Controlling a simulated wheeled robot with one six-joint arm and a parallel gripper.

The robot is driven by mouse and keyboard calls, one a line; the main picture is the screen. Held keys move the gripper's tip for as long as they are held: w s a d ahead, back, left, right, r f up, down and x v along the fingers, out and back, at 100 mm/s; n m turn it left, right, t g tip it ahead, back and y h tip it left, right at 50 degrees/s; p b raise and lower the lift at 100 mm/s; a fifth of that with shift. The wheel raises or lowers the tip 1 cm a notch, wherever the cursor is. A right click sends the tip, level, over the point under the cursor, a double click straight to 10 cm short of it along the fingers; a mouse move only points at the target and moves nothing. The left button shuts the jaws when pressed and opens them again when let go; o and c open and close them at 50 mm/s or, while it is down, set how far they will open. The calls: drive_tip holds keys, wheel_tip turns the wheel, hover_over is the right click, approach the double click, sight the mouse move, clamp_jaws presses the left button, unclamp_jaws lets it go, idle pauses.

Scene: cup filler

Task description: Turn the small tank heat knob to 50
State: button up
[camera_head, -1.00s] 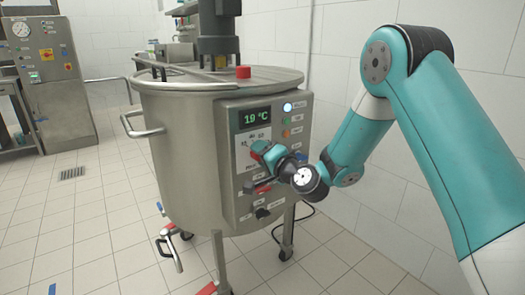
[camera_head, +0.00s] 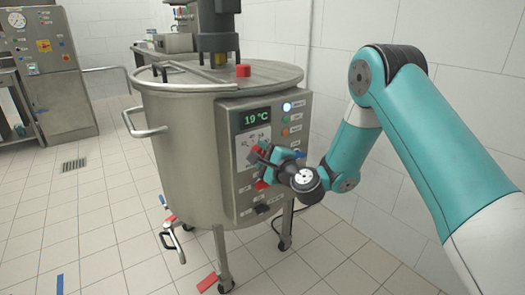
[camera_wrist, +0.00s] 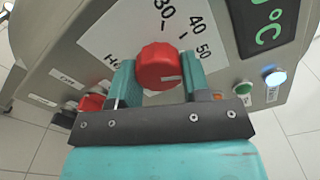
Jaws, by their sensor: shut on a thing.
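The red heat knob (camera_wrist: 156,66) sits on a white dial plate (camera_wrist: 118,35) in the wrist view, where the marks 30, 40 and 50 show. My gripper (camera_wrist: 156,78) is shut on the knob, one teal finger on each side. In the head view my gripper (camera_head: 262,155) is at the tank's control panel and hides most of the knob. The small steel tank (camera_head: 180,145) carries the panel, and its green display (camera_head: 256,118) reads 19 °C.
A second red knob (camera_wrist: 92,103) is left of my gripper in the wrist view. A green button (camera_wrist: 243,88) and a lit white-blue button (camera_wrist: 273,78) are to the right.

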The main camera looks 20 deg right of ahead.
drive_tip(key=shift+d+m, duration=0.1)
drive_tip(key=shift+m, duration=0.5)
drive_tip(key=o, duration=0.9)
